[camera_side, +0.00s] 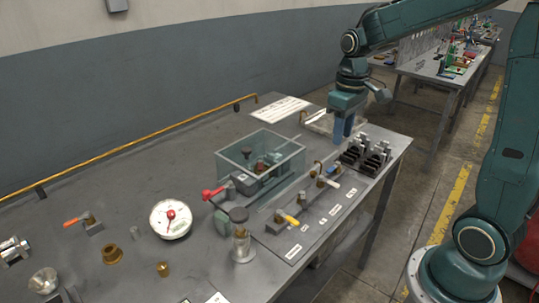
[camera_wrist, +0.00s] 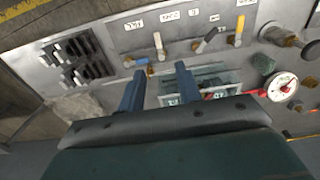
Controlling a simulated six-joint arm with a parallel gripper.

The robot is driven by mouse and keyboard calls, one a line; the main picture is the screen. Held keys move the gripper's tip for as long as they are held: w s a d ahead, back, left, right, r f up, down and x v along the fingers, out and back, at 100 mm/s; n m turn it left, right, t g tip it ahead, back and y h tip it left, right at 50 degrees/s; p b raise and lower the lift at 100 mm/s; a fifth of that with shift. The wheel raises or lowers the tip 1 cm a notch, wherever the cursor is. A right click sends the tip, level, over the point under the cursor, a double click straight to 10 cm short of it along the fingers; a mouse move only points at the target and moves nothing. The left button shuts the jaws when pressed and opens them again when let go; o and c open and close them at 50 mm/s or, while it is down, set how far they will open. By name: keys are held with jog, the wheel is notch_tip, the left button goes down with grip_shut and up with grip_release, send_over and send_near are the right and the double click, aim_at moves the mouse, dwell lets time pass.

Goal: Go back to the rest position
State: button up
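My gripper (camera_side: 343,138) hangs over the far right part of the grey workbench (camera_side: 130,180), fingers pointing down. It is next to the black rack-like blocks (camera_side: 365,154) and behind the plate with valves. In the wrist view, the two blue fingers of my gripper (camera_wrist: 160,70) stand apart with nothing between them. The gap to the bench top below is hard to judge.
A clear-walled bin (camera_side: 258,158) with parts stands left of my gripper. The valve plate (camera_side: 300,222) has coloured levers. A white round gauge (camera_side: 171,219) and loose brass fittings lie nearer the front left. A yellow pipe (camera_side: 150,148) runs along the back edge.

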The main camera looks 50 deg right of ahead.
jog(key=s+a+r+t, duration=0.2)
jog(key=s+a+r, duration=0.1)
jog(key=s+a, duration=0.2)
jog(key=s+a+r+t, duration=0.3)
jog(key=s+a, duration=0.2)
jog(key=s, duration=0.5)
jog(key=shift+s+a+r, duration=0.2)
jog(key=shift+s+r, duration=0.05)
jog(key=shift+r, duration=0.1)
